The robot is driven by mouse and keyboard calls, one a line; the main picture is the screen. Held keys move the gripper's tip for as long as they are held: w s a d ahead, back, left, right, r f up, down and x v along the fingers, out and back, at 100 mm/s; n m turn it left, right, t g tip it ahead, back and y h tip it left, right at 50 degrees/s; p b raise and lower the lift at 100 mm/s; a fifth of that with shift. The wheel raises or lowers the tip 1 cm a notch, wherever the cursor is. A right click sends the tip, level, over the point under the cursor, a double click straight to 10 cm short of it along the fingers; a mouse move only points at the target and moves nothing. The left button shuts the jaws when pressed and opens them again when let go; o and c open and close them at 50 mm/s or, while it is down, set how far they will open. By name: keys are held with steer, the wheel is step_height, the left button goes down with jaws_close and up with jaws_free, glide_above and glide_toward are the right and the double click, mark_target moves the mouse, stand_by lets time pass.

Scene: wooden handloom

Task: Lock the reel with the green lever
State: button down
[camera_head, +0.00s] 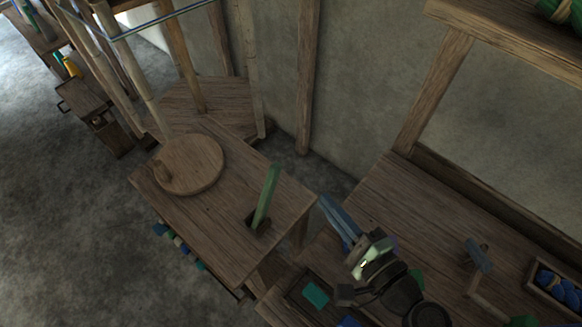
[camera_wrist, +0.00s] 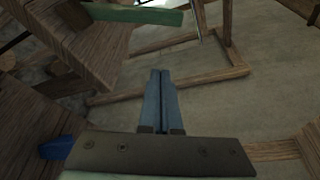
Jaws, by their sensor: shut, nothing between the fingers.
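The green lever (camera_head: 267,193) stands up, tilted, from a dark slot in a wooden table top (camera_head: 215,228). In the wrist view the green lever (camera_wrist: 130,14) shows at the upper left, beyond the fingertips. A round wooden disc (camera_head: 190,163) with a small knob (camera_head: 162,171) lies on the same table; I cannot tell whether it is part of the reel. My gripper (camera_head: 328,203) is to the right of the lever, apart from it. Its blue fingers are closed together and empty, also in the wrist view (camera_wrist: 160,75).
A second wooden table (camera_head: 375,200) lies to the right, with an open box holding a teal piece (camera_head: 316,294) below my gripper. A blue-grey handle (camera_head: 477,255) and a tray of blue items (camera_head: 557,285) are farther right. Wooden poles (camera_head: 180,60) rise behind the disc.

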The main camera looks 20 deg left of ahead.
mark_target(266, 199)
steer(key=w+a+p, duration=0.2)
steer(key=a+p, duration=0.2)
steer(key=a, duration=0.5)
steer(key=shift+w+r, duration=0.15)
steer(key=shift+w, duration=0.2)
